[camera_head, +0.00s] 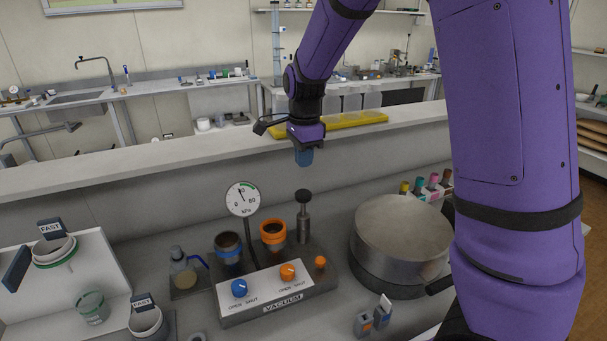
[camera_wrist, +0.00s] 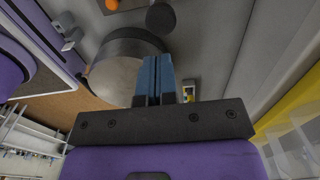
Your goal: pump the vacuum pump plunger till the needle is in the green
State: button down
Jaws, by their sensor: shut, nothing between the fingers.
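The vacuum pump plunger has a black knob (camera_head: 303,196) on a metal shaft and stands upright at the back of the vacuum unit (camera_head: 285,302). The kPa gauge (camera_head: 242,199) stands on a post left of the plunger. Its needle points up and slightly left, outside the green arc at the upper right of the dial. My gripper (camera_head: 304,158) has its blue fingers shut and empty, pointing down above the knob and apart from it. In the wrist view, the shut fingers (camera_wrist: 155,80) show with the black knob (camera_wrist: 161,17) beyond them near the top edge.
Blue (camera_head: 239,288) and orange (camera_head: 287,271) valve knobs sit on the front panel. A large metal drum (camera_head: 402,232) stands right of the unit. A flask (camera_head: 182,270) stands to its left. A raised ledge (camera_head: 120,165) runs behind, with a yellow tray (camera_head: 357,121) on it.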

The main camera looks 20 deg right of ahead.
jog(key=shift+r, duration=0.9)
jog(key=shift+r, duration=0.1)
dwell(0.7)
